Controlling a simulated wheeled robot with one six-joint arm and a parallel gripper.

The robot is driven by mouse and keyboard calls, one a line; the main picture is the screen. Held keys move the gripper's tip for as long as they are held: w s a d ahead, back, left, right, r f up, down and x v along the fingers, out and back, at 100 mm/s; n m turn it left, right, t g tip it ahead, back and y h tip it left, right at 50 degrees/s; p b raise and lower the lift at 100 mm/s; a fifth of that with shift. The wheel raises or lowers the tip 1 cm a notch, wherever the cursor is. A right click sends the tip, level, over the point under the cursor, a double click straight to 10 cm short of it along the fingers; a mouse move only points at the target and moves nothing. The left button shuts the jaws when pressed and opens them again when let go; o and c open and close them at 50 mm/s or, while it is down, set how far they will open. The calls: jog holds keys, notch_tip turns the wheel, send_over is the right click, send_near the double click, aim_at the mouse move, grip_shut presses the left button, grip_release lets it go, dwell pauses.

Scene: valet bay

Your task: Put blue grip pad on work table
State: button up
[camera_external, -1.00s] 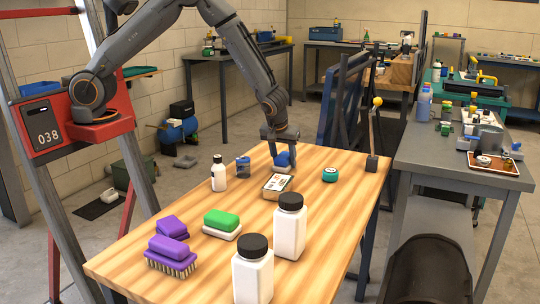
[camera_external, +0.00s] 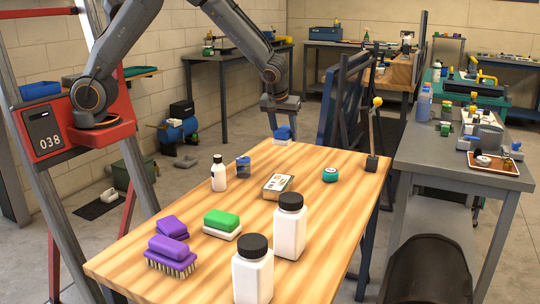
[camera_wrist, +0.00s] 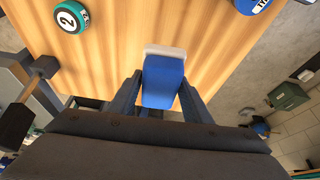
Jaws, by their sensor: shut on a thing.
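The blue grip pad (camera_external: 284,131), a blue block with a white layer along one side, is held by my gripper (camera_external: 283,124). In the wrist view the blue grip pad (camera_wrist: 163,82) sits between the two fingers of my gripper (camera_wrist: 162,98), its white part facing away from my wrist. My gripper is shut on it. In the outside view the pad shows near the far edge of the wooden work table (camera_external: 140,248), raised above the table's height.
The front right of the table is bare.

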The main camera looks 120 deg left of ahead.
aim_at(285, 128)
notch_tip(285, 128, up, 11)
jog(key=shift+r, duration=0.1)
jog(key=w+d+m+t+p, duration=0.2)
jog(key=w+d+m, duration=0.55)
jog(key=d, duration=0.65)
jog(key=w+d+m+t+h+p, duration=0.1)
jog(key=w+d+m+h+p, duration=0.35)
jog(key=d, duration=1.55)
jog(key=w+d+m+t+b, duration=0.15)
jog(key=d+m, duration=0.55)
jog(key=d, duration=1.2)
jog(key=f, duration=1.6)
jog(key=shift+s+f, duration=0.2)
jog(key=shift+s, duration=0.05)
jog(key=shift+f+b, duration=1.2)
jog(key=shift+f, duration=1.1)
jog(key=shift+f, duration=0.1)
jog(key=o, duration=1)
jog(key=shift+o, duration=0.2)
